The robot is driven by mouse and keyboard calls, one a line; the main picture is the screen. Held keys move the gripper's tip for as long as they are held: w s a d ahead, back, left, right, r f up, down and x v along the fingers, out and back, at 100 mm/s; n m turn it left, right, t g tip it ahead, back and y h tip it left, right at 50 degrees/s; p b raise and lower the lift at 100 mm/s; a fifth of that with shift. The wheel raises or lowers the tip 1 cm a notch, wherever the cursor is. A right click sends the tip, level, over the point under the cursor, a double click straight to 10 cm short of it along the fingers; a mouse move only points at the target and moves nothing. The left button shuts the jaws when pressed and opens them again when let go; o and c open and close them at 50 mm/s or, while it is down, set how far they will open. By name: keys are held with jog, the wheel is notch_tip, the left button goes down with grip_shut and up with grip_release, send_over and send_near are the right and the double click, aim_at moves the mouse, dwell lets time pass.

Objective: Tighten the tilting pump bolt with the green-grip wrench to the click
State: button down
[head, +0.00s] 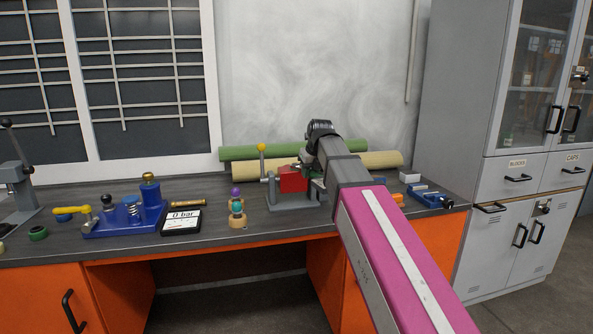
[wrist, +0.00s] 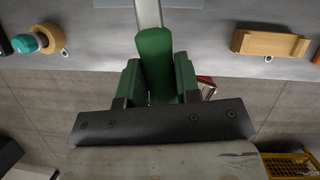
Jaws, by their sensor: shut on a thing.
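In the wrist view my gripper (wrist: 157,78) is shut on the green grip of the wrench (wrist: 154,50). Its pale metal shaft (wrist: 148,12) runs out of the top of the picture, so its head is hidden. In the head view my arm covers most of the gripper and wrench. Just left of the arm's end, a red block (head: 292,179) sits in a grey stand (head: 290,204) with a yellow-knobbed lever. A blue unit (head: 122,220) stands farther left. I cannot make out the pump bolt, nor whether the wrench touches it.
Green (head: 235,153) and cream rolls lie at the back. A blue tool (head: 428,197) lies right of my arm. In the wrist view a wooden block (wrist: 270,43) is at right.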

jog(key=shift+a+m, duration=0.3)
jog(key=shift+a, duration=0.05)
jog(key=shift+w+d+n, duration=0.25)
jog(key=shift+d+n, duration=0.35)
jog(key=shift+d, duration=0.05)
dwell(0.8)
jog(key=c, duration=1.5)
grip_release()
grip_shut()
jog(key=shift+c, duration=0.9)
grip_release()
grip_shut()
jog(key=shift+d, duration=0.2)
